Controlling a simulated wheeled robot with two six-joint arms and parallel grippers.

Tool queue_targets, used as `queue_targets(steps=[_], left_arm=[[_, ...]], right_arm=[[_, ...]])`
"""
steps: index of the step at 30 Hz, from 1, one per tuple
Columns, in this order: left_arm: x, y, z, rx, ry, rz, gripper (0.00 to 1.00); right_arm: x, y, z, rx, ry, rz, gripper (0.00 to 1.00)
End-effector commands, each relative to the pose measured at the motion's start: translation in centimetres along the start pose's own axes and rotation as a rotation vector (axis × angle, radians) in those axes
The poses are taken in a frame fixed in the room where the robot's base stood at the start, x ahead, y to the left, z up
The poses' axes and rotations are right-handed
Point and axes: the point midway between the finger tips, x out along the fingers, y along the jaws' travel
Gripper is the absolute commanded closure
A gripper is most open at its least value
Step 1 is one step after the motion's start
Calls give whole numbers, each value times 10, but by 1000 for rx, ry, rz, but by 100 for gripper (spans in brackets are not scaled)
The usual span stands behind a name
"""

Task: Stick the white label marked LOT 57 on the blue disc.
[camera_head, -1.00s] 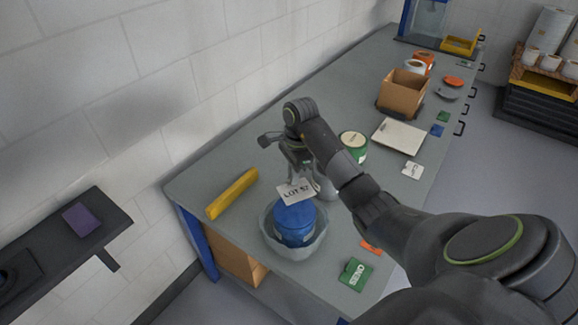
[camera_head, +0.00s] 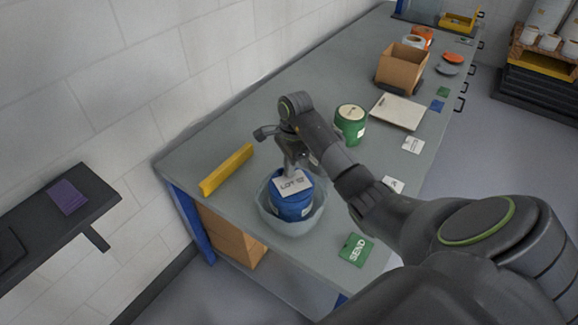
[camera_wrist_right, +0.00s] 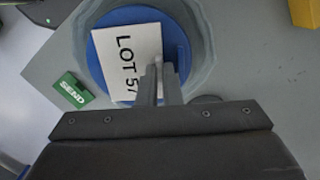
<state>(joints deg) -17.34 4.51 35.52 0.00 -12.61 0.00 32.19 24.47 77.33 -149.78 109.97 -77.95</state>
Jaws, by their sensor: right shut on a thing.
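The white label marked LOT 57 (camera_head: 291,183) lies flat across the round top of the blue disc (camera_head: 293,207), or just above it; I cannot tell whether they touch. In the right wrist view the label (camera_wrist_right: 128,55) covers much of the blue face (camera_wrist_right: 178,48). The blue disc sits inside a pale grey bowl (camera_head: 270,222). My right gripper (camera_head: 292,168) is over the disc, shut on the label's edge; its fingers (camera_wrist_right: 157,72) hide that edge in the wrist view. My left gripper is not in view.
A yellow bar (camera_head: 226,170) lies left of the bowl. A green SEND card (camera_head: 355,250) lies near the front edge. A green tin (camera_head: 351,125), a white board (camera_head: 398,111) and a cardboard box (camera_head: 402,66) stand farther back. The bench's middle left is clear.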

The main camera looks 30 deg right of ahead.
Motion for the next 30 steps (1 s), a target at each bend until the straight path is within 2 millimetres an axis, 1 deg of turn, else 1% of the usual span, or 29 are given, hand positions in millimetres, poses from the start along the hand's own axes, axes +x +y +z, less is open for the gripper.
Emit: queue_targets(steps=[1, 11, 22, 30], left_arm=[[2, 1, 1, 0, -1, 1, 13], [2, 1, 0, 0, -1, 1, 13], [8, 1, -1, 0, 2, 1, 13], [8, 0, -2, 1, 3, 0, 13]], right_arm=[[2, 0, 0, 0, 0, -1, 100], [1, 0, 0, 0, 0, -1, 100], [1, 0, 0, 0, 0, -2, 100], [1, 0, 0, 0, 0, -1, 100]])
